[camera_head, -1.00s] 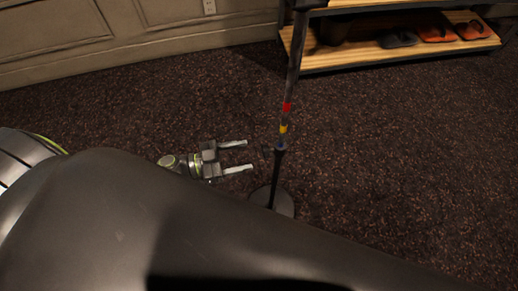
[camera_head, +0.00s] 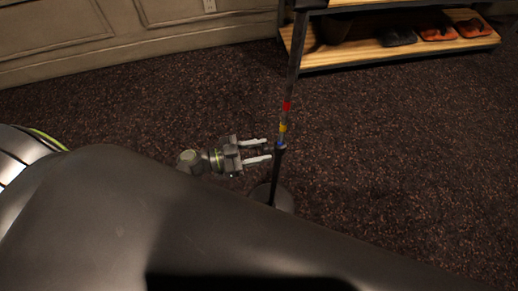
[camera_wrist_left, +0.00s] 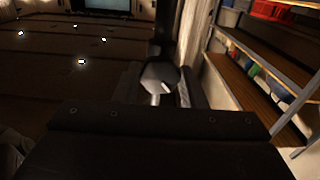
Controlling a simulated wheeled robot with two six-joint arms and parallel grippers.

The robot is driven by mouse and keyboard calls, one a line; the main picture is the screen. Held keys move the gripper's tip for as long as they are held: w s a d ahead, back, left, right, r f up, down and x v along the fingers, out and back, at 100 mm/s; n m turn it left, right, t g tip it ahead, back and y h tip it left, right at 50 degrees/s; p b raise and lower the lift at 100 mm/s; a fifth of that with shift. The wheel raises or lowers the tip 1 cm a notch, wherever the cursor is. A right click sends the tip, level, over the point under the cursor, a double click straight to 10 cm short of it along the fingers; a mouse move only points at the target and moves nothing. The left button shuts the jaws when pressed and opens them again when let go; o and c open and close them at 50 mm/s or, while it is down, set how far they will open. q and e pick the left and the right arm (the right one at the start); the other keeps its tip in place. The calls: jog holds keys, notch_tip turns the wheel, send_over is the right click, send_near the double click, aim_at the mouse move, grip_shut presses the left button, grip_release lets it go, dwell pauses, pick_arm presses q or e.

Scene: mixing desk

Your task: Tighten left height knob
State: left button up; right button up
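A thin dark stand (camera_head: 275,183) rises from a round base (camera_head: 284,199) on the carpet. Its pole carries a red band and a yellow band. The dark height knob (camera_head: 268,150) sticks out to the left from the collar (camera_head: 280,147), just below the yellow band. My left gripper (camera_head: 268,149) is open, its two pale fingers pointing right at the collar, one on each side of the knob. Whether they touch it I cannot tell. In the left wrist view a dark faceted knob (camera_wrist_left: 160,74) shows ahead, between the fingers. My right gripper is not in view.
A wooden shelf (camera_head: 345,56) with dark and orange shoes stands behind the stand. A panelled wall (camera_head: 130,50) runs along the back left. The carpet around the stand is clear. My large dark arm link covers the lower left.

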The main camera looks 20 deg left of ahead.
pick_arm(q)
jog(key=shift+c, duration=0.7)
jog(key=shift+m, duration=0.4)
jog(key=shift+m+p, duration=0.4)
jog(key=shift+m, duration=3.2)
jog(key=o, duration=1)
